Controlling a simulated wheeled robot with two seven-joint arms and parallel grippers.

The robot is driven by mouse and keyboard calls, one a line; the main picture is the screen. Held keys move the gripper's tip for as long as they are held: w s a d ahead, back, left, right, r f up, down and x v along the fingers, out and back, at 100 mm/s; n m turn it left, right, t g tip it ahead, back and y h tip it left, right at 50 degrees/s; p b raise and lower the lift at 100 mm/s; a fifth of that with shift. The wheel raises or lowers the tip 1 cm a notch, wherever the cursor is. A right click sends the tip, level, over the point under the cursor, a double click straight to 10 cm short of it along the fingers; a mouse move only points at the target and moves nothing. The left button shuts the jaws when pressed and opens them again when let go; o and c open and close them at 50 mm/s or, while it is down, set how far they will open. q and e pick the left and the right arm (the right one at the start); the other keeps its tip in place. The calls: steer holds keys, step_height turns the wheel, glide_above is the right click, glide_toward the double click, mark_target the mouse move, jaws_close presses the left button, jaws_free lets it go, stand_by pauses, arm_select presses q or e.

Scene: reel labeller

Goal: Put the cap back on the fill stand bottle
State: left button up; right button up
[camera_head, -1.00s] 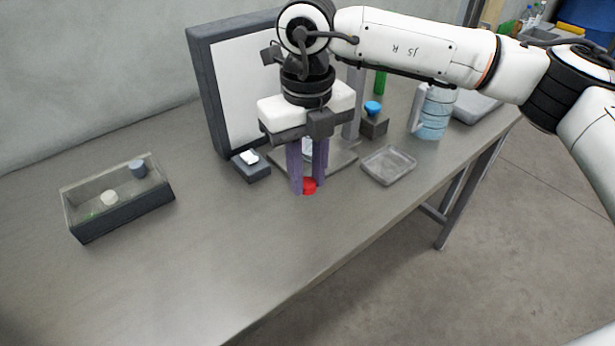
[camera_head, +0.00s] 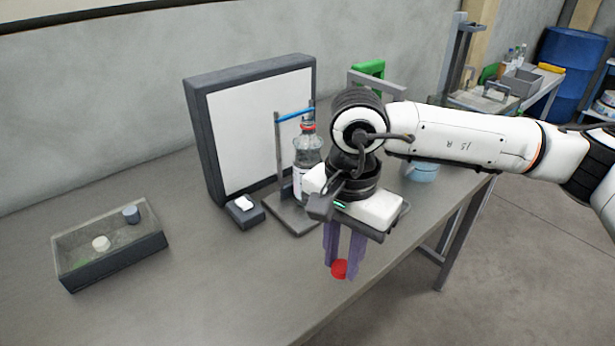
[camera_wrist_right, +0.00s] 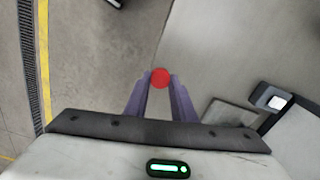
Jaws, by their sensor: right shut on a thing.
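The red cap (camera_head: 339,269) is held between the purple fingers of my right gripper (camera_head: 341,262), above the front part of the table. In the right wrist view the cap (camera_wrist_right: 160,78) sits between the fingertips of the gripper (camera_wrist_right: 160,82). The clear bottle (camera_head: 307,160) stands upright on the fill stand (camera_head: 290,214), behind and to the left of the gripper, apart from it. A red ring shows at the bottle's neck. Its lower right part is hidden by my right gripper. My left gripper is not in view.
A white panel in a dark frame (camera_head: 204,103) stands behind the stand. A small dark block with a white top (camera_head: 246,212) is left of it. A clear-walled tray (camera_head: 115,267) with small caps stands at the left. The table's front left is clear.

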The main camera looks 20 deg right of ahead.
steer(key=s+n, duration=0.1)
steer(key=n, duration=0.3)
steer(key=s+d+n, duration=0.1)
steer(key=n, duration=0.3)
steer(key=s+d+f+n, duration=0.1)
steer(key=s+n, duration=0.1)
steer(key=n, duration=0.1)
steer(key=shift+f+n, duration=0.1)
steer(key=shift+n, duration=0.3)
